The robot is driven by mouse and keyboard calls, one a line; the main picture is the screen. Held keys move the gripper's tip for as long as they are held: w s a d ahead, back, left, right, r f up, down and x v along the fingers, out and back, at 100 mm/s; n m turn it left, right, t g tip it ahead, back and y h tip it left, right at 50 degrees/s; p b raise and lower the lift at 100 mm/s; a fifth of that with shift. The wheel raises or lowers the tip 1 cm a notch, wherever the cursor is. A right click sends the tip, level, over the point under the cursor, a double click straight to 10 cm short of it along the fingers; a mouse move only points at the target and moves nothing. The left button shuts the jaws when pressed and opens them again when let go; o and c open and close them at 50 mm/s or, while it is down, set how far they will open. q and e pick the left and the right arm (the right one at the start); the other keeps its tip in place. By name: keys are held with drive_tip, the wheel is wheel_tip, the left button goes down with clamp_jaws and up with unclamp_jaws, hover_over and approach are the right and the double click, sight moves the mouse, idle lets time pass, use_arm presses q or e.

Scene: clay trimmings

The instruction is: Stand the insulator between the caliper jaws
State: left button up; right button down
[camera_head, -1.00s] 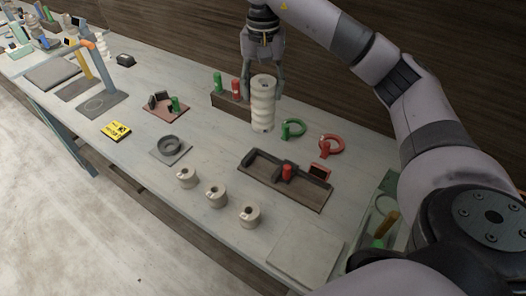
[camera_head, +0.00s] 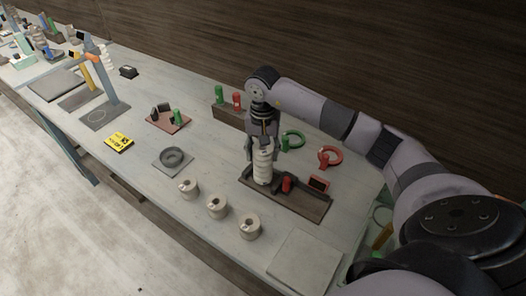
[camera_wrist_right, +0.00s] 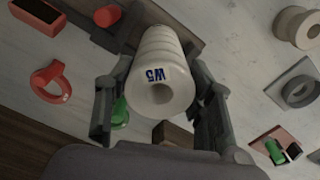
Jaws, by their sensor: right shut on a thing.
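The insulator (camera_head: 263,168) is a cream, ribbed cylinder, roughly upright. In the right wrist view the insulator (camera_wrist_right: 160,75) shows a blue "W5" mark and a hole in its near end. My right gripper (camera_head: 262,147) is shut on its upper part, with one finger on each side (camera_wrist_right: 160,100). The dark fixture with a red knob, apparently the caliper (camera_head: 312,206), lies on the bench. The insulator is over or in its left part; I cannot tell whether its base touches, and it hides that end. My left gripper is not in view.
Green (camera_head: 292,140) and red (camera_head: 330,157) ring gauges lie behind the fixture, with a small red box (camera_head: 319,184) beside it. Several short cream cylinders (camera_head: 217,206) stand in front. A grey ring on a plate (camera_head: 173,158) lies left. A pale square plate (camera_head: 304,262) lies at front right.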

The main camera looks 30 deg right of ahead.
drive_tip(key=shift+f, duration=0.5)
drive_tip(key=shift+f, duration=0.1)
drive_tip(key=c, duration=0.7)
unclamp_jaws()
drive_tip(key=shift+c, duration=0.2)
